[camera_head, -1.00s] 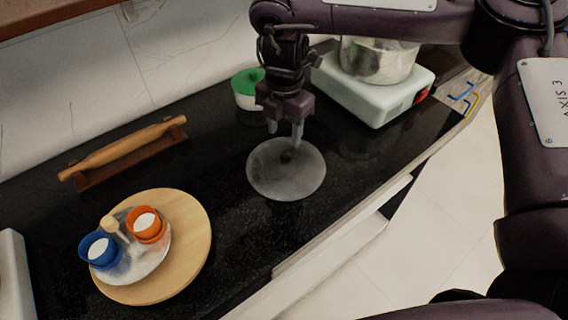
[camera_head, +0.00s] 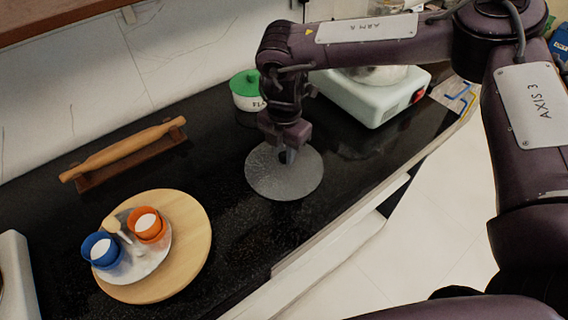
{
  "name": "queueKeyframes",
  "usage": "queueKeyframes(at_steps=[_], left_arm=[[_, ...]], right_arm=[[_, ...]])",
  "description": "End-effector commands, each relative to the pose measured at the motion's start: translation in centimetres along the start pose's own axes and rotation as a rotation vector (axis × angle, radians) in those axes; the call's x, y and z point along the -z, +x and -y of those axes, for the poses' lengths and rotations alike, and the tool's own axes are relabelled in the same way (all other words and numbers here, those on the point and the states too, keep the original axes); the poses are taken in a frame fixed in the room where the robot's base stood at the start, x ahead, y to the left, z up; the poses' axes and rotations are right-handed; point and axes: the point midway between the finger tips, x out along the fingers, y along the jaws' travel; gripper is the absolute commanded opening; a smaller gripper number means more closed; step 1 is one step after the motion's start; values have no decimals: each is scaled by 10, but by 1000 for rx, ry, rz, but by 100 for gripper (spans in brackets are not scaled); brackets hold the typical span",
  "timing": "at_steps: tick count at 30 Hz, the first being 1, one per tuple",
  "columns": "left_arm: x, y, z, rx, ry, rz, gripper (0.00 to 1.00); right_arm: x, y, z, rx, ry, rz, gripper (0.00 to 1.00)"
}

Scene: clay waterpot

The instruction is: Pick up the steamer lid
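The steamer lid (camera_head: 264,182) is a round grey disc with a dark knob in its middle. It is over the black counter; I cannot tell whether it rests flat on it. My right gripper (camera_head: 287,157) points down with its fingertips at the knob, which they partly hide. The gripper's body hides the lid's far edge. One finger shows clearly on the knob's right side; the other is hard to make out, so I cannot tell whether they are shut on the knob. My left gripper is not in view.
A green-lidded white pot (camera_head: 246,91) stands just behind my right gripper. A white appliance (camera_head: 376,103) with a metal pot is behind right. A rolling pin (camera_head: 122,150) on its stand and a round wooden board (camera_head: 190,245) with cups lie left. Bare counter surrounds the lid's left.

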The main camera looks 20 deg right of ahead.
Motion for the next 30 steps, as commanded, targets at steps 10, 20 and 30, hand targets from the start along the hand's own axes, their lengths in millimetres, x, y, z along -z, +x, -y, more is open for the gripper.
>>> queueKeyframes(at_steps=[10,20,30], left_arm=[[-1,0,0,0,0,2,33],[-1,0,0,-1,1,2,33],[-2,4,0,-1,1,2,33]], right_arm=[[0,-1,0,-1,0,0,0],[0,-8,-1,-4,0,0,0],[-1,-70,-2,-8,1,2,0]])
